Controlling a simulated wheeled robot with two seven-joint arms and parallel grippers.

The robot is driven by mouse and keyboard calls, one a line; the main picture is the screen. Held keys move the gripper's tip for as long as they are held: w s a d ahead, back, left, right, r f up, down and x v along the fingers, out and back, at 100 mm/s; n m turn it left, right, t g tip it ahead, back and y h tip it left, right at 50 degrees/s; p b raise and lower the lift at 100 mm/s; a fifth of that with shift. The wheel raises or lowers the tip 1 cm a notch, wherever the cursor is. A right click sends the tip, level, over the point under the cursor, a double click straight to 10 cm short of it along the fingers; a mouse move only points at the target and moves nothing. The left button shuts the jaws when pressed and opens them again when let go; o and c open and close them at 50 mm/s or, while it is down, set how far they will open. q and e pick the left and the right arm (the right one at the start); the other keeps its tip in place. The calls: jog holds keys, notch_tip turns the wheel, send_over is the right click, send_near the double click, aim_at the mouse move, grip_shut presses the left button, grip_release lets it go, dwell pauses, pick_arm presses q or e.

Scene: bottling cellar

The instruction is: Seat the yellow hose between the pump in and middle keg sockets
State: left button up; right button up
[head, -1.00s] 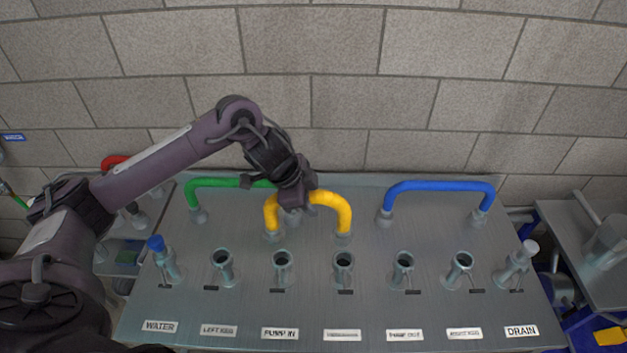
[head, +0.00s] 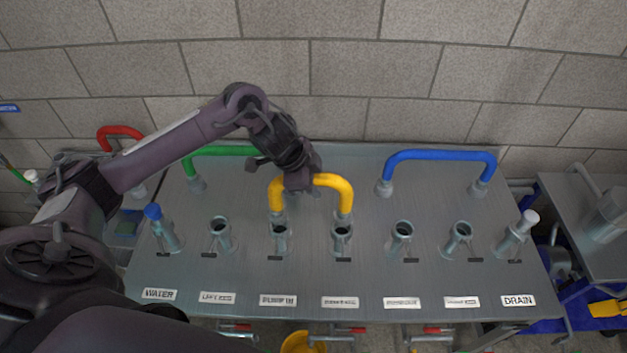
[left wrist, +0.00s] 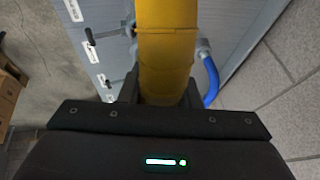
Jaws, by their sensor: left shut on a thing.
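The yellow hose (head: 333,182) is a stiff arch with grey end fittings. My left gripper (head: 299,183) is shut on its top, left of the middle. In the left wrist view the yellow hose (left wrist: 167,45) runs between the fingers. Its left end lines up with the pump in socket (head: 280,240) and its right end with the middle keg socket (head: 342,240). The ends overlap the socket mouths in the head view; I cannot tell whether they are above or inside them. My right gripper is not in view.
A green hose (head: 215,151) and a blue hose (head: 440,156) stand at the back of the bench (head: 400,273). Other open sockets (head: 220,236) (head: 402,237) flank the pair, with a blue-capped water post (head: 160,228) and white-capped drain post (head: 518,235) outside. A block wall stands behind.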

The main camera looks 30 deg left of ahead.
pick_arm(q)
notch_tip(320, 180, down, 4)
jog(key=b, duration=0.3)
jog(key=shift+f, duration=0.25)
dwell(0.7)
jog(key=shift+f, duration=0.45)
dwell(0.4)
jog(key=o, duration=0.9)
jog(key=shift+o, duration=0.7)
